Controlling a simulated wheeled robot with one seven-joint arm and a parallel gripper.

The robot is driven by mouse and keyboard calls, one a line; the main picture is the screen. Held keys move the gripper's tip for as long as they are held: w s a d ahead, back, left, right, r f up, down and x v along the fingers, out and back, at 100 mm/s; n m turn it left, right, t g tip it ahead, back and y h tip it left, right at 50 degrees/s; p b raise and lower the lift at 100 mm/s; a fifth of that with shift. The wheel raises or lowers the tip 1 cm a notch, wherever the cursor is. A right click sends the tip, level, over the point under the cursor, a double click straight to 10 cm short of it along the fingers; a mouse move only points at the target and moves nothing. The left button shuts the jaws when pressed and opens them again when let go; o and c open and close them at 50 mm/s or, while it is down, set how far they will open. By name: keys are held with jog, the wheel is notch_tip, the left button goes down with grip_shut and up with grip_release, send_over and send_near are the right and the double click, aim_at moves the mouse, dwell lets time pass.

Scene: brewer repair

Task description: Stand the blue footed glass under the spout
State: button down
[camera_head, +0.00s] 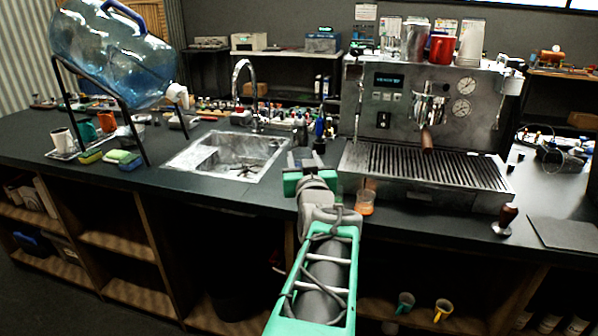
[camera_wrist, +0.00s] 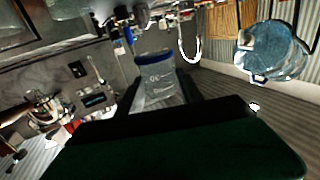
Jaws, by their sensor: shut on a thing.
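My gripper (camera_head: 305,160) reaches out over the counter between the sink and the coffee machine. In the wrist view, a clear glass with a blue band (camera_wrist: 155,78) shows in front of my gripper (camera_wrist: 160,100), shut on it. Its lower part is hidden behind the dark gripper body, and I cannot make out its foot. The head view does not show the glass clearly. Several spouts show: the curved sink tap (camera_head: 242,75), the tap of the big water bottle (camera_head: 178,95) and the coffee machine's brew head (camera_head: 430,105).
The sink (camera_head: 225,155) lies left of my gripper. The coffee machine (camera_head: 390,110) with its drip tray (camera_head: 425,165) stands right. A tamper (camera_head: 506,218) stands farther right. The counter left of the sink is partly clear.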

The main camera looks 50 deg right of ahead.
jog(key=w+d+f, duration=0.8)
jog(key=d+f, duration=0.1)
jog(key=shift+w+d+p, duration=0.1)
jog(key=shift+w+p, duration=0.2)
jog(key=shift+w+d+f, duration=0.1)
jog(key=shift+f, duration=0.8)
jog(key=shift+w+d+f, duration=0.1)
jog(key=shift+f, duration=0.75)
jog(key=shift+f, duration=0.2)
jog(key=c, duration=0.8)
grip_release()
jog(key=shift+o, duration=0.2)
jog(key=shift+r, duration=0.1)
